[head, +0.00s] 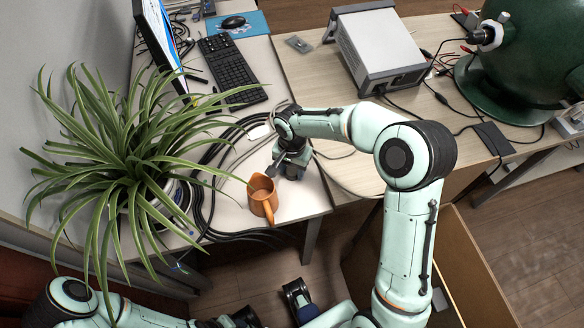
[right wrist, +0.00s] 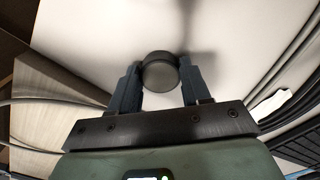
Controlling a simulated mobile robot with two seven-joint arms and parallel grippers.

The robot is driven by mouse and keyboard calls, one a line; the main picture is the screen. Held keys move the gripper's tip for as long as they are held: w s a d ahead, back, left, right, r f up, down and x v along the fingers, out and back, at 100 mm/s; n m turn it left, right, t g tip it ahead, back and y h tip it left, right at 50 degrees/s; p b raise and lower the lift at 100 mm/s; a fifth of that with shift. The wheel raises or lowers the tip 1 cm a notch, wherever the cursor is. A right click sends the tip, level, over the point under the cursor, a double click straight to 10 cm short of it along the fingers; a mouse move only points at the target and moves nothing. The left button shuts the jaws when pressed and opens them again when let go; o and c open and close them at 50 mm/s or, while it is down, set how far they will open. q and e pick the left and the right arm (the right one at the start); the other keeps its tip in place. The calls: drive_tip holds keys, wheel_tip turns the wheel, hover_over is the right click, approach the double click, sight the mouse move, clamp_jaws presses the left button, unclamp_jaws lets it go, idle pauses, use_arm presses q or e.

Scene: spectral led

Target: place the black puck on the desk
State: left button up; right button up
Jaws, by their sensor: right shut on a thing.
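My right gripper (head: 278,171) is over the near end of the white desk (head: 303,198), just right of the orange-brown pitcher. In the right wrist view its two dark fingers (right wrist: 160,85) are shut on the black puck (right wrist: 160,72), which sits between the fingertips. The pale desk top lies beyond the puck with a soft dark shadow; I cannot tell whether the puck touches it. In the head view the puck is too small to make out by the fingers. My left arm lies folded at the bottom left; its gripper's fingers are unclear.
The pitcher (head: 263,197) stands near the desk's front edge, close to my gripper. A spider plant (head: 120,150) spreads over the left side. Black cables run behind the pitcher. A keyboard (head: 231,69) and mouse (head: 233,22) lie further back. A grey instrument box (head: 376,50) stands on the wooden table.

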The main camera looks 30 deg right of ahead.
sight(292, 172)
drive_tip(key=o, duration=1)
drive_tip(key=shift+f, duration=0.1)
drive_tip(key=shift+o, duration=0.2)
drive_tip(key=shift+r, duration=0.25)
wheel_tip(292, 172, up, 12)
drive_tip(key=p, duration=0.1)
drive_tip(key=shift+p, duration=0.4)
drive_tip(key=shift+f, duration=0.1)
